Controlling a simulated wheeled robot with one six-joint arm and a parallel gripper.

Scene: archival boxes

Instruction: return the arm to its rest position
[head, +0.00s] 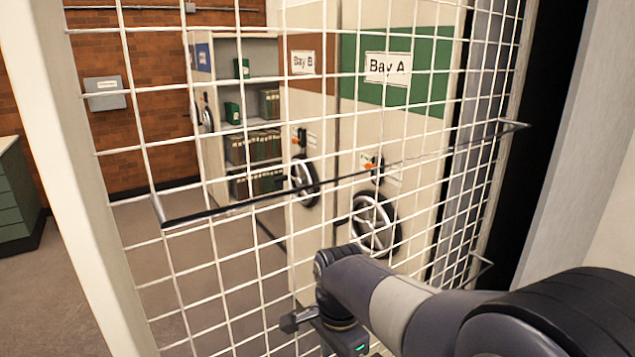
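My arm reaches in from the lower right, in front of a white wire mesh panel (235,265). Its dark grey and light grey links extend toward the middle of the picture, then turn down at the wrist. My gripper (292,321) is low in the picture, close to the mesh. Only a small dark part of it shows beside the wrist, so its opening and anything between its fingers are hidden. I cannot tell whether it touches the mesh.
A dark bar (262,200) crosses the mesh. A pale post (75,150) stands left; a green cabinet (14,200) is farther left. A pale wall is close on the right.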

